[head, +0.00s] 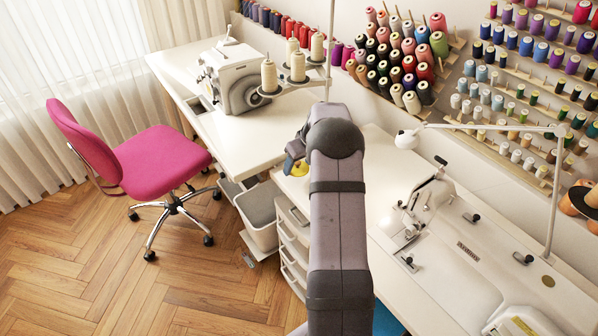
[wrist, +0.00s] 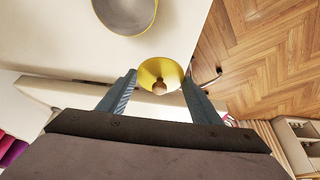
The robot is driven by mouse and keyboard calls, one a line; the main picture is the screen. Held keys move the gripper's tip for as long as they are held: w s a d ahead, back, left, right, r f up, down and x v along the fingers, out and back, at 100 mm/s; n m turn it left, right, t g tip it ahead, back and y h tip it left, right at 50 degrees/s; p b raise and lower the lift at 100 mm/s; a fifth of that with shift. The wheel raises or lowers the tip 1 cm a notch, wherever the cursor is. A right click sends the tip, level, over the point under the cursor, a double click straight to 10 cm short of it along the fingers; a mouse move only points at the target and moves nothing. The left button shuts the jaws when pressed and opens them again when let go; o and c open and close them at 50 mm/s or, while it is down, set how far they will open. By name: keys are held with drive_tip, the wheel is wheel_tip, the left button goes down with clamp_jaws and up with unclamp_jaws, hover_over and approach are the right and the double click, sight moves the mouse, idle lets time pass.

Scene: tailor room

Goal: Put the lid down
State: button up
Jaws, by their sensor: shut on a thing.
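My gripper (wrist: 160,78) has its two blue-grey fingers on either side of a round yellow lid (wrist: 149,68) with a small brown knob, and is shut on it. The lid's knob side faces the wrist camera. A grey-bottomed pot or bowl with a yellow rim (wrist: 125,12) is at the top of the wrist view, on the pale table, apart from the lid. In the head view, part of the yellow lid (head: 289,164) shows left of my arm, near the table's front edge. My arm hides the rest, and the pot cannot be made out there.
The white table (head: 245,150) has free room left of my arm. A sewing machine (head: 232,78) and thread cones (head: 298,66) stand behind. Another sewing machine (head: 430,205) is at right.

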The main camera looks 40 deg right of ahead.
sight(300, 170)
drive_tip(key=shift+f+p, duration=0.4)
drive_tip(key=shift+f, duration=1.5)
drive_tip(key=shift+f, duration=0.15)
drive_tip(key=o, duration=1)
drive_tip(key=shift+o, duration=0.2)
drive_tip(key=shift+r, duration=0.25)
drive_tip(key=b+v, duration=0.2)
drive_tip(key=v, duration=1)
drive_tip(key=shift+f, duration=0.1)
